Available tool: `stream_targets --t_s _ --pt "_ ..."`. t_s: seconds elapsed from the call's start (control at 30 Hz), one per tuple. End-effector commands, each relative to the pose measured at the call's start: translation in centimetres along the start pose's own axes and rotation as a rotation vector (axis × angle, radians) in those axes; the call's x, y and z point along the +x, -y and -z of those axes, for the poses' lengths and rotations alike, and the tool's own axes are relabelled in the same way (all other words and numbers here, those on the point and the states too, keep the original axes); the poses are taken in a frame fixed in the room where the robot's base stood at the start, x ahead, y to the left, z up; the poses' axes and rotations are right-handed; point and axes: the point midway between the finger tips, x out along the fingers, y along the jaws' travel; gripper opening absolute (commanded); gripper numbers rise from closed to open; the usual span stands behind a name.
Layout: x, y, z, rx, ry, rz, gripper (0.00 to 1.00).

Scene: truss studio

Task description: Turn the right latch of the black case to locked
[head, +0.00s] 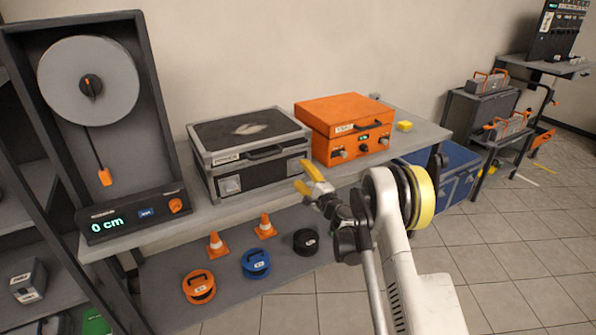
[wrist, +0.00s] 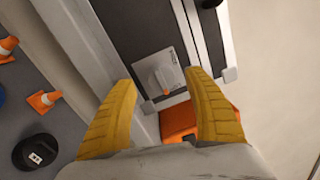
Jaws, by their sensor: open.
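The black case (head: 250,150), with grey metal edges and a front handle, sits shut on the grey bench. Its left latch (head: 231,185) shows as a light plate on the front. The right latch (wrist: 164,76) shows in the wrist view as a light grey plate with a raised knob that has an orange tip. In the head view my gripper partly hides it. My gripper (head: 303,174) is open and empty in front of the case's right front. In the wrist view the yellow fingers (wrist: 161,77) stand either side of the latch in the picture; I cannot see contact.
An orange case (head: 345,125) with front knobs stands close to the right of the black case. A dial stand (head: 90,110) reading 0 cm is at the left. Small cones and coloured reels lie on the lower shelf (head: 160,290). Tiled floor at the right is open.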

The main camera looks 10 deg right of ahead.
Motion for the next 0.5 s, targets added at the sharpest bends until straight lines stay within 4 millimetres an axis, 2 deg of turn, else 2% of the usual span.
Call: stream_targets --t_s 0.1,0.3,0.5 --pt "-2.9 0.0 0.0 0.0 -0.002 0.0 0.62" --pt "-7.0 0.0 0.0 0.0 -0.002 0.0 0.62" --pt "-9.0 0.0 -0.1 0.0 0.0 0.0 0.62"
